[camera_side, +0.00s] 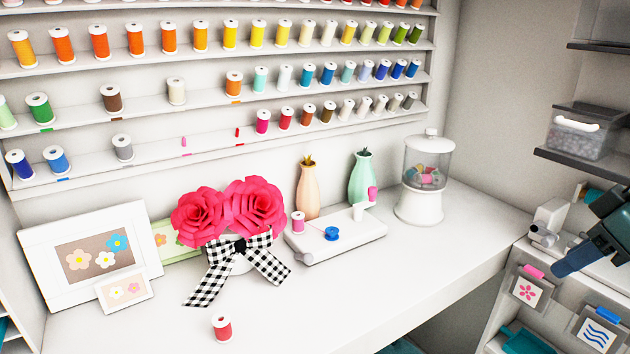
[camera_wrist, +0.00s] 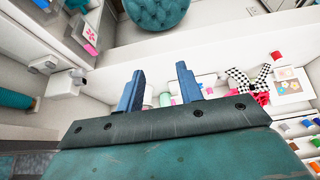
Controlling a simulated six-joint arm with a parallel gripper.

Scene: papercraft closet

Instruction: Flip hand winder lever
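A flat white winder base (camera_side: 325,243) sits on the white counter in the side view. A pink spool (camera_side: 298,222) and a blue bobbin (camera_side: 332,233) stand on it. At its right end is a small white upright part (camera_side: 358,212), with a pink piece (camera_side: 372,193) just above and beside it; I cannot tell for sure which is the lever. My gripper (camera_side: 572,262) is at the right edge of the side view, well away from the winder. In the wrist view my gripper (camera_wrist: 160,70) has two blue fingers spread apart with nothing between them.
A candy-like jar (camera_side: 426,175), two vases (camera_side: 308,192) and a rose pot with a checkered bow (camera_side: 235,250) surround the winder. A red spool (camera_side: 221,328) stands near the counter's front. A white device (camera_side: 547,222) sits on the right shelf near my gripper.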

